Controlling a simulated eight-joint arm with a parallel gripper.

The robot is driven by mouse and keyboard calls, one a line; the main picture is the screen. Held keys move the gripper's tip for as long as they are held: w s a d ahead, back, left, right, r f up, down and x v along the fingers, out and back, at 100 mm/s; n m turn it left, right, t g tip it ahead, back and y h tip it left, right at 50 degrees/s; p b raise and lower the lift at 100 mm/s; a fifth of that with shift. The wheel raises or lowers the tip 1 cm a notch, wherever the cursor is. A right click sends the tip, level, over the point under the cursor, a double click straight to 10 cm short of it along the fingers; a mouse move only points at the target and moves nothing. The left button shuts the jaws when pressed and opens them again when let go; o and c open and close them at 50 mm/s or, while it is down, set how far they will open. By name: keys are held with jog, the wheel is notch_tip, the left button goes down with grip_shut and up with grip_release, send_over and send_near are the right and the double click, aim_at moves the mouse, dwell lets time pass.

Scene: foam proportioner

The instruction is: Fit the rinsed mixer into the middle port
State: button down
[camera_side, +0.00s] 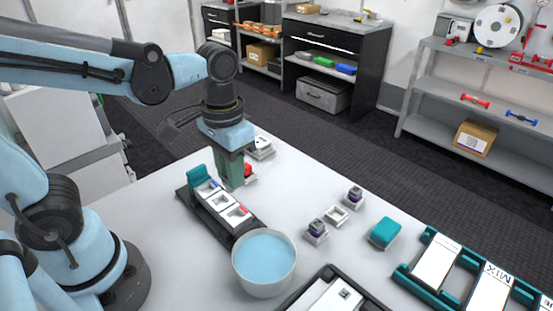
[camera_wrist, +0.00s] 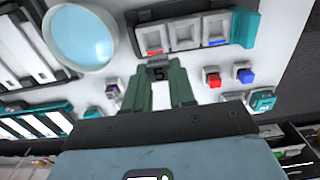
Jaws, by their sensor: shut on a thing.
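My gripper (camera_side: 230,180) points down beside the far long side of the black rail (camera_side: 213,224). Its two green fingers (camera_wrist: 167,82) are shut on a small dark grey block marked "5", which I take to be the mixer (camera_wrist: 158,72). The block is at the fingertips, off the rail's edge in the wrist view; its height above the table is unclear. In the side view the fingers hide it. The rail has three white ports in a row: a red-marked one (camera_wrist: 153,40), the middle port (camera_wrist: 185,34) and a blue-marked one (camera_wrist: 216,28). The middle port looks empty.
A bowl of blue liquid (camera_side: 264,262) stands at the rail's near end, and a teal block (camera_side: 197,174) at its far end. Red (camera_wrist: 212,78) and blue (camera_wrist: 247,77) pieces sit close to my fingers. Small white holders (camera_side: 337,214) and a teal pad (camera_side: 385,232) are to the right.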

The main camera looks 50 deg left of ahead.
jog(key=shift+s+a+f, duration=0.1)
jog(key=shift+a+f, duration=0.95)
jog(key=shift+f, duration=0.15)
jog(key=shift+s+a+f, duration=0.1)
jog(key=shift+a+f, duration=0.9)
jog(key=shift+f, duration=0.2)
jog(key=shift+f, duration=0.1)
jog(key=shift+f, duration=1)
jog(key=shift+c, duration=2.3)
grip_release()
